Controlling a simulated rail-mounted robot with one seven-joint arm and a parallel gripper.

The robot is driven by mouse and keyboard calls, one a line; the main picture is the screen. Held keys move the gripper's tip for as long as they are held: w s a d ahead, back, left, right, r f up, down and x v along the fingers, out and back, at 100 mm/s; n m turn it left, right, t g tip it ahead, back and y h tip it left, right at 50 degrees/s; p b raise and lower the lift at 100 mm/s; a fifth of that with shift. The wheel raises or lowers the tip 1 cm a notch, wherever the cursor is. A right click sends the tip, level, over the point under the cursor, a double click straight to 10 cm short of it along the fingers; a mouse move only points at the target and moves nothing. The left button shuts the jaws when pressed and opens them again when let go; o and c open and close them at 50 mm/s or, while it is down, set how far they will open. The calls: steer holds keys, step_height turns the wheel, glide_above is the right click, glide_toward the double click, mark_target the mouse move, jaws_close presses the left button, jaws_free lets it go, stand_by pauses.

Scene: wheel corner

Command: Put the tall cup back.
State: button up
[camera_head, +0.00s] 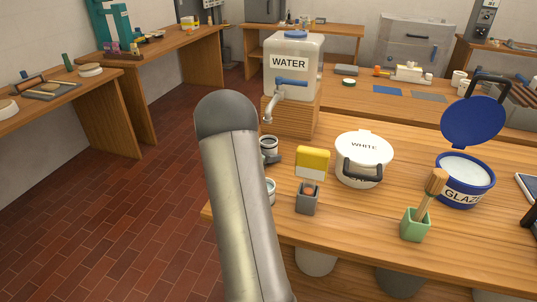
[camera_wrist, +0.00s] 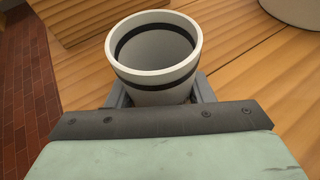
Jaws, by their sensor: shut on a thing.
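The tall cup (camera_wrist: 158,72) is white with a dark band inside and out; it looks empty in the wrist view. My gripper (camera_wrist: 160,92) is shut on it, with one grey finger on each side of the cup. In the head view the cup (camera_head: 268,144) shows upright just right of my arm, near the water tap, with a finger of my gripper (camera_head: 271,158) beside it. My arm hides part of both. I cannot tell whether the cup's base touches the table.
A water tank (camera_head: 293,64) with a tap stands on a wooden block (camera_head: 292,117) behind the cup. To the right are a yellow-topped holder (camera_head: 308,203), a lidded white pot (camera_head: 362,172), a green brush pot (camera_head: 415,225) and an open glaze bucket (camera_head: 465,192). The table's left edge is close.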

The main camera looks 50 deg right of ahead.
steer(key=o, duration=1.1)
